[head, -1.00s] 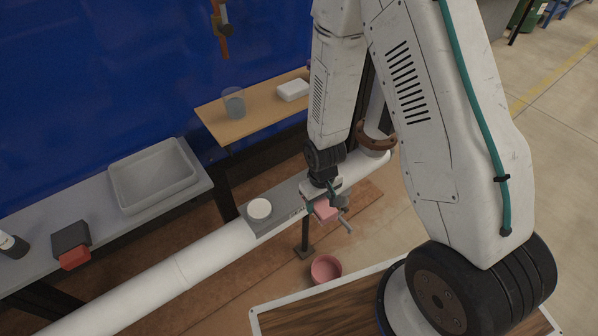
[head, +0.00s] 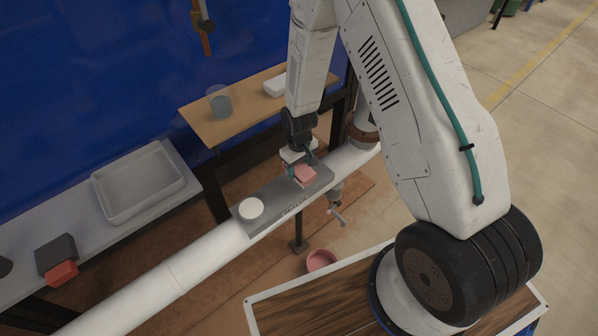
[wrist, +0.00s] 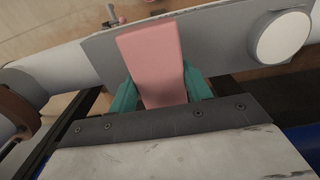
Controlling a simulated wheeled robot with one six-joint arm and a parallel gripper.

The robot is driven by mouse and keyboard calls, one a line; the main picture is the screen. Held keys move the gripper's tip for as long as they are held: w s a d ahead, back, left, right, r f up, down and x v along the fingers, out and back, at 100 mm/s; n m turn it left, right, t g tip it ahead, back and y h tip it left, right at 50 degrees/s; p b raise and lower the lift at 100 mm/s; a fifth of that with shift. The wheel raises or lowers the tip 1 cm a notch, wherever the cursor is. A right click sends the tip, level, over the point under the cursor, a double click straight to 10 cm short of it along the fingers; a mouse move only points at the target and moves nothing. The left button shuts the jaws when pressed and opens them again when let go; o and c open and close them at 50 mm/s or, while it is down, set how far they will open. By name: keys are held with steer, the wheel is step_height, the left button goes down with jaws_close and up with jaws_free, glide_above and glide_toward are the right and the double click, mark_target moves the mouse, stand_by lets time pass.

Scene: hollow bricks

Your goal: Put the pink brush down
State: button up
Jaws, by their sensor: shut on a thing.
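The pink brush (head: 305,175) is a pink block held in my gripper (head: 303,172). It is over the grey plate (head: 275,200) that lies along the white pipe, at the end away from the white round disc. In the wrist view the brush (wrist: 153,62) sits between the two teal fingers of my gripper (wrist: 157,92), which are shut on it. The grey plate (wrist: 215,45) shows behind and beside it. I cannot tell whether the brush touches the plate.
A white disc (head: 251,208) sits on the plate's near-left end. The white pipe (head: 150,290) runs below. A tap handle (head: 337,210) hangs under the pipe, with a pink bowl (head: 321,261) on the floor. A grey tray (head: 138,214) and wooden shelf (head: 200,125) stand behind.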

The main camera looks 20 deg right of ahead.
mark_target(299, 172)
steer(key=shift+w, duration=0.45)
steer(key=shift+s+f, duration=0.1)
steer(key=shift+f, duration=1.7)
steer(key=shift+f, duration=0.15)
steer(key=o, duration=1.1)
